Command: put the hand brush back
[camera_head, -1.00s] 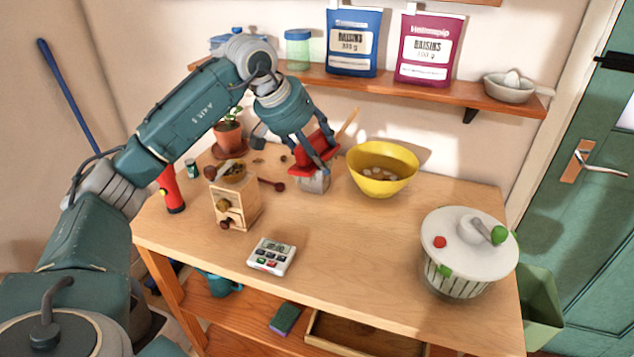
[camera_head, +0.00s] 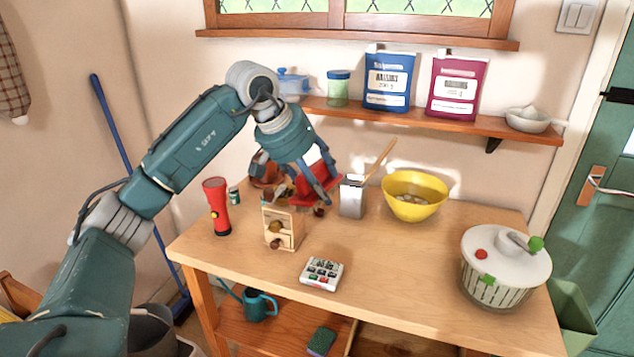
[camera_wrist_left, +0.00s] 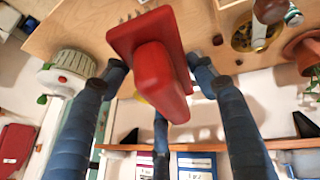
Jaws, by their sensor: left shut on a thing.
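My left gripper (camera_head: 317,187) is shut on a red hand brush (camera_head: 318,183), held above the back of the wooden worktop, behind and right of the coffee mill and left of the metal tin. In the left wrist view the brush (camera_wrist_left: 162,80) shows a broad red plate and a tapered red grip between my blue fingers (camera_wrist_left: 160,105). A few short grey prongs stick out past its plate. The fingers hide part of the brush in the head view. My right gripper is not in view.
Close by stand the wooden coffee mill (camera_head: 283,230), the metal tin (camera_head: 352,200) with a wooden handle in it, a plant pot (camera_head: 265,170) and a yellow bowl (camera_head: 414,205). A red torch (camera_head: 217,205), timer (camera_head: 322,273) and salad spinner (camera_head: 505,270) share the worktop.

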